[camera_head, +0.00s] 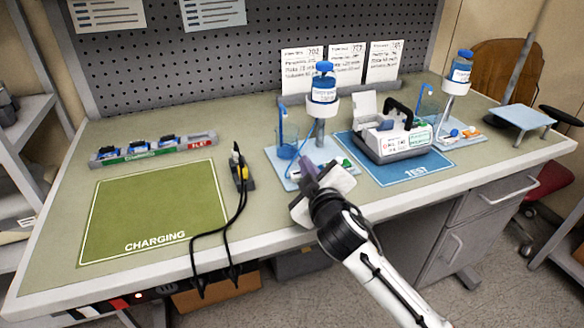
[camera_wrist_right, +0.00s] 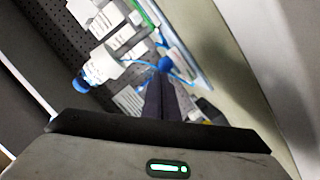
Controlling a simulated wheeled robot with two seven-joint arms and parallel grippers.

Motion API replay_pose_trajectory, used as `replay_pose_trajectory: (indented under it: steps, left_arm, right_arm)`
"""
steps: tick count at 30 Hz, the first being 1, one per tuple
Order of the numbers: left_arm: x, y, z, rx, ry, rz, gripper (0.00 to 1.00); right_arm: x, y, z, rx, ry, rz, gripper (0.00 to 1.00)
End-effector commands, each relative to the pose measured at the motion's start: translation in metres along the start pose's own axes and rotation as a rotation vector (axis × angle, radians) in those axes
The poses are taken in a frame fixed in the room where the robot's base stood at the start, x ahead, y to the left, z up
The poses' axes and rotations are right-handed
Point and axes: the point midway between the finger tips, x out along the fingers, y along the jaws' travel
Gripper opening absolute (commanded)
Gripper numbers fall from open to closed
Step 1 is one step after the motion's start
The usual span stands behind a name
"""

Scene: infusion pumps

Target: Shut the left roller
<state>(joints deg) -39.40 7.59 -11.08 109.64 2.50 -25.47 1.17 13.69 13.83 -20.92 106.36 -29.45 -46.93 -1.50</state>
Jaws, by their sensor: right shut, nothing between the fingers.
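The left infusion stand has a blue-capped bottle (camera_head: 323,90) on a post and a pale blue base (camera_head: 283,168). A blue cup (camera_head: 287,150) stands on that base. My right gripper (camera_head: 306,165) is over the front of this base, its dark fingers shut and empty. The gripper covers part of the base, and I cannot make out the left roller clearly. In the right wrist view the closed fingers (camera_wrist_right: 160,92) point toward a round blue part (camera_wrist_right: 165,65) by the tips; whether they touch I cannot tell. The bottle (camera_wrist_right: 92,72) shows left of them. My left gripper is not in view.
A grey pump (camera_head: 392,140) stands on the blue TEST mat (camera_head: 420,172). A second stand with a bottle (camera_head: 459,72) is at the right. Black cables (camera_head: 240,200) hang over the front edge. The green CHARGING mat (camera_head: 150,210) is bare.

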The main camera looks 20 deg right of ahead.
Motion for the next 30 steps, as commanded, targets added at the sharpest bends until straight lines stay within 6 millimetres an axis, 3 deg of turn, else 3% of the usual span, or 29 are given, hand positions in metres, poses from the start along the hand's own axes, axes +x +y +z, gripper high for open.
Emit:
replay_pose_trajectory:
  steps: [7,13,15,21,30]
  left_arm:
    - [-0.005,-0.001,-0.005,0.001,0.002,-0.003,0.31]
    - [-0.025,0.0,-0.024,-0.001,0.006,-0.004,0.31]
    - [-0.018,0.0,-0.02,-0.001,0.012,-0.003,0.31]
    - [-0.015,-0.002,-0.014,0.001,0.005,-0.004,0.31]
    - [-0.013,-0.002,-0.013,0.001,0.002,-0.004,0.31]
  right_arm:
    - [-0.002,0.002,-0.007,0.0,-0.004,0.0,0.0]
    - [-0.012,0.005,-0.047,0.003,0.0,0.0,0.0]
    - [-0.029,-0.001,-0.038,0.001,-0.002,-0.001,0.0]
    - [-0.074,-0.001,-0.038,0.001,0.0,0.0,0.0]
    - [-0.108,0.0,-0.039,-0.001,0.0,0.001,0.0]
